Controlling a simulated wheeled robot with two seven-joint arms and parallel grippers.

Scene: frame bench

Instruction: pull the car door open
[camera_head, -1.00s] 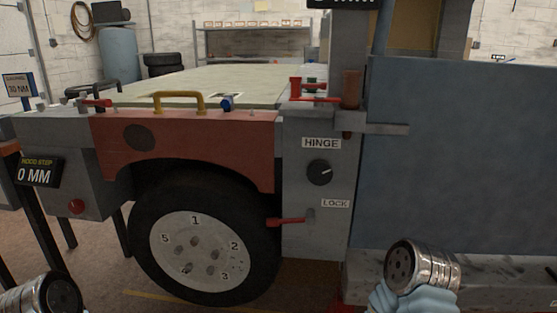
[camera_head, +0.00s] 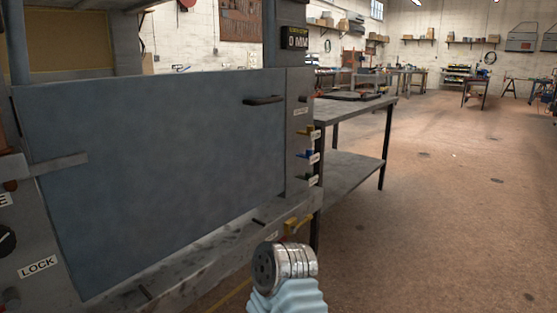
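The car door (camera_head: 160,170) is a large blue-grey panel filling the left half of the head view. It looks shut in its frame. A dark handle (camera_head: 263,100) sticks out near its upper right corner. A hinge strap (camera_head: 62,163) crosses its left edge. One of my arms shows at the bottom centre, below and to the right of the door, ending in a round metal joint; no gripper fingers show on it. It is apart from the handle. My other arm is out of view.
A sill (camera_head: 215,250) runs below the door. The brown floor (camera_head: 450,210) at the right is open.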

